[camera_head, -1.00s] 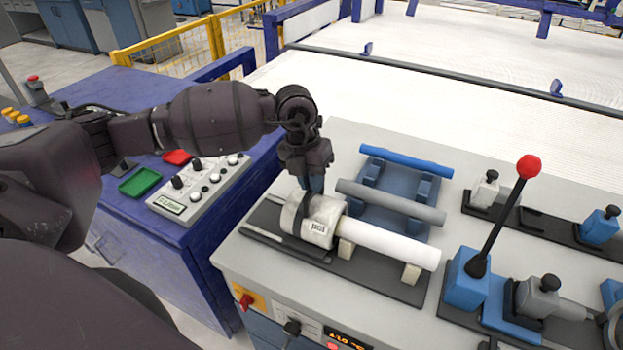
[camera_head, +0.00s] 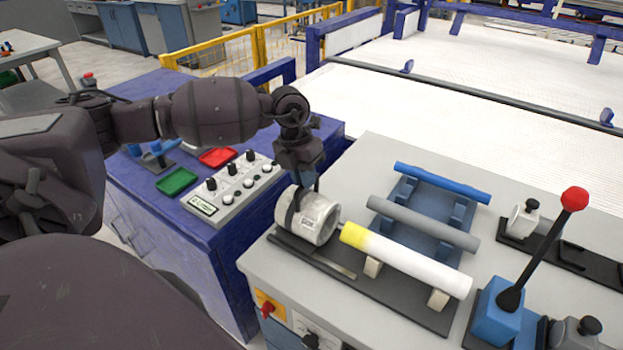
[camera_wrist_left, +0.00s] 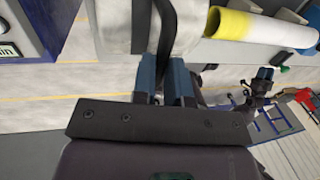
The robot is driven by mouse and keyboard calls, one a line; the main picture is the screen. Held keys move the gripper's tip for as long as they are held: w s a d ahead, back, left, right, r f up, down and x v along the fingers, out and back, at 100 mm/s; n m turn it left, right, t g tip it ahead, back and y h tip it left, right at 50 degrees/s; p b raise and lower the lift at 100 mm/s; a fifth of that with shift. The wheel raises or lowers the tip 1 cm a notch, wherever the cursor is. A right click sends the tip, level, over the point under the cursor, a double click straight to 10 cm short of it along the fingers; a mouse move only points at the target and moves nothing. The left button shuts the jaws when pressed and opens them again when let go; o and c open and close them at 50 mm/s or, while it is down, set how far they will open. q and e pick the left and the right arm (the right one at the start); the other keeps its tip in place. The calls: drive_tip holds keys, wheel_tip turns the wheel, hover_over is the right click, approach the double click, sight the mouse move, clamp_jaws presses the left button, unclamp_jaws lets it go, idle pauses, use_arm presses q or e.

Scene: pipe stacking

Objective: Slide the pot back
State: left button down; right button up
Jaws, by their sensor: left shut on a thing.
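The pot (camera_head: 316,219) is a whitish metal cylinder with a dark band, standing on its side at the left end of the dark rail base (camera_head: 345,268). My left gripper (camera_head: 303,187) comes down on it from above and is shut on its dark band. In the left wrist view the blue fingers (camera_wrist_left: 166,78) close on the dark strip of the pot (camera_wrist_left: 115,28). The white pipe (camera_head: 420,264) lies on two pale supports right of the pot, with its yellow end (camera_head: 354,236) bare and apart from the pot. My right gripper is not in view.
Behind the white pipe, a grey pipe (camera_head: 423,224) and a blue pipe (camera_head: 443,183) lie on a blue rack. A red-knobbed lever (camera_head: 540,252) stands at the right. A blue cabinet with a button panel (camera_head: 233,187) is at the left.

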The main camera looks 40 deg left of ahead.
use_arm(q)
drive_tip(key=shift+a+r, duration=0.1)
drive_tip(key=shift+a, duration=0.1)
drive_tip(key=c, duration=1.1)
unclamp_jaws()
drive_tip(key=shift+a, duration=0.15)
drive_tip(key=shift+c, duration=0.2)
wheel_tip(320, 180, up, 10)
drive_tip(key=a, duration=0.2)
drive_tip(key=shift+r, duration=0.25)
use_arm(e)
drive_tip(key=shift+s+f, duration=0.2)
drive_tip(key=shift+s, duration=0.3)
use_arm(q)
drive_tip(key=shift+s, duration=0.2)
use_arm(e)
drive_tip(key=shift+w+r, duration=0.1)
